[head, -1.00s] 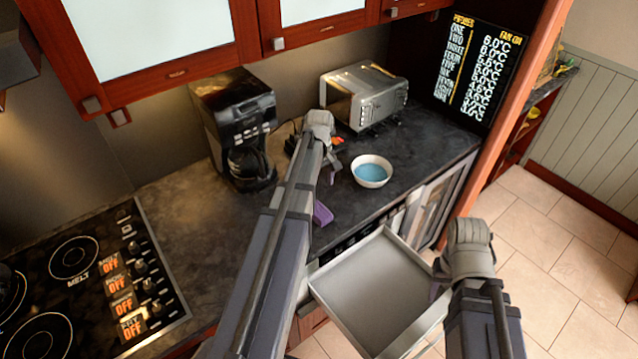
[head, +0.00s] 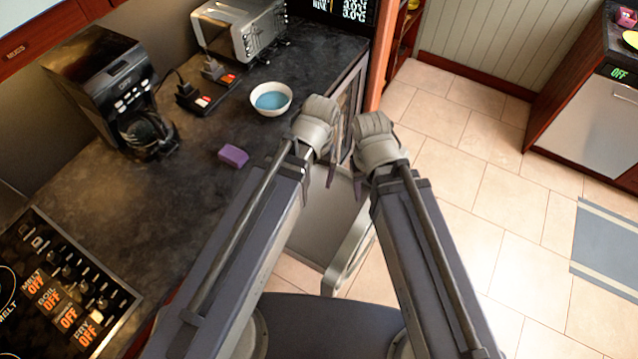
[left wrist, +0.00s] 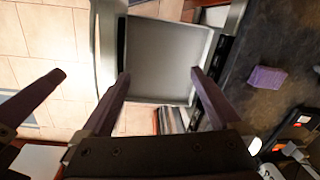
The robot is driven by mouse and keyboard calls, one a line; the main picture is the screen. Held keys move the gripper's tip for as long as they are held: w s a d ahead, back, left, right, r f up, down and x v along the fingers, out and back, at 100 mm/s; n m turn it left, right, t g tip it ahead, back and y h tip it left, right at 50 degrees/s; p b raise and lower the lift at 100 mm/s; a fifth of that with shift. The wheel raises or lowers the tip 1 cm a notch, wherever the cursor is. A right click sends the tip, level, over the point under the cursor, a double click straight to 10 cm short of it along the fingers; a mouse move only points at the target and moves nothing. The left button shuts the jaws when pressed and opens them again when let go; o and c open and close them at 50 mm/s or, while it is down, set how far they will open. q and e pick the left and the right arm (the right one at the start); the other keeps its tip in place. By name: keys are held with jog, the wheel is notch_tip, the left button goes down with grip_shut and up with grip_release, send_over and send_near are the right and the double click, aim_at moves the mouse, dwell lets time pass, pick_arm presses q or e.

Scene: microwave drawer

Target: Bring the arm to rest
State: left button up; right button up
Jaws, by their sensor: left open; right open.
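My left gripper (head: 330,174) is over the open drawer (head: 312,238), its jaws apart and empty. In the left wrist view its two fingers (left wrist: 160,73) frame the drawer's bare grey floor (left wrist: 165,55). My right gripper (head: 355,180) is close beside the left one, also above the drawer. Its jaws are open, and nothing shows in them. A dark finger at the left of the left wrist view appears to be part of the right gripper. My arms hide parts of the drawer.
On the counter are a purple block (head: 233,156), a white bowl with blue contents (head: 271,99), a power strip (head: 207,94), a coffee maker (head: 105,85) and a toaster oven (head: 240,30).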

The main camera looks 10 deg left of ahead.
pick_arm(q)
jog(key=s+d+m, duration=0.2)
jog(key=shift+s+d, duration=0.15)
jog(key=shift+s, duration=0.2)
notch_tip(320, 180, down, 9)
jog(key=b, duration=0.8)
jog(key=shift+r+b, duration=0.15)
jog(key=shift+b, duration=0.2)
